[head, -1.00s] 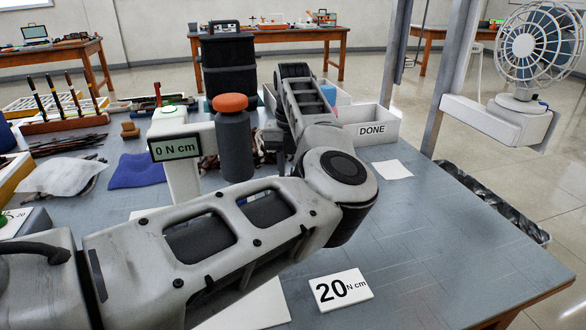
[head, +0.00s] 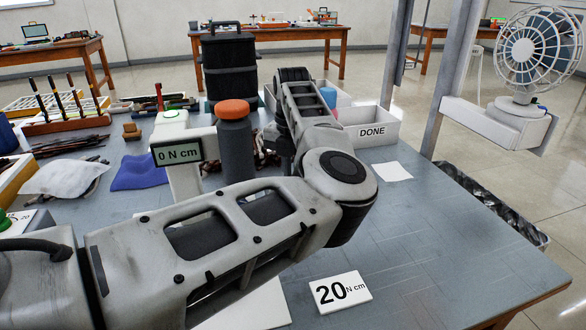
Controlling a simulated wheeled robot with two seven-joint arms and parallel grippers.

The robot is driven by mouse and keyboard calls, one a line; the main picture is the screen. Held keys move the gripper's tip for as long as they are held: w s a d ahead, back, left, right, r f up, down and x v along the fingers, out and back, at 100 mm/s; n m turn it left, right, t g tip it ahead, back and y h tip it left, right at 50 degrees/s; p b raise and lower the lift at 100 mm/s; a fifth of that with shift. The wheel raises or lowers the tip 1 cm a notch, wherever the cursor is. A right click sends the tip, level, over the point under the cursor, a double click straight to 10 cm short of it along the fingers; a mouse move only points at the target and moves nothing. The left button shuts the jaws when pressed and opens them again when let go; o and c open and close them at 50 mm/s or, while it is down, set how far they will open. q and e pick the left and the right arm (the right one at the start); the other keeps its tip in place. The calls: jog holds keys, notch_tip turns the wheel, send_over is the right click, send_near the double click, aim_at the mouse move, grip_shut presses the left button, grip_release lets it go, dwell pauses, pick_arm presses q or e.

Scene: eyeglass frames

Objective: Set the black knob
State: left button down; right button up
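No black knob can be made out for certain; it may be hidden behind my arm. A pale tester post (head: 183,184) carries a display (head: 178,152) reading 0 N cm. A dark grey cylinder with an orange cap (head: 232,109) stands upright just right of the display. A white card (head: 340,291) reading 20 N cm lies at the front of the table. My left arm crosses the foreground and bends up beside the cylinder. Its fingertips do not show. My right gripper is not in view.
A white bin marked DONE (head: 371,131) stands behind the elbow, with a blank white card (head: 393,171) near it. A black canister (head: 229,64), a blue cloth (head: 139,171) and a tool rack (head: 65,122) are further back. The right side of the table is clear.

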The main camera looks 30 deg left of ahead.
pick_arm(q)
jog(key=shift+a+m, duration=0.1)
jog(key=shift+m, duration=0.9)
jog(key=c, duration=1.5)
grip_release()
jog(key=shift+o, duration=0.2)
notch_tip(320, 180, up, 16)
jog(key=p, duration=0.1)
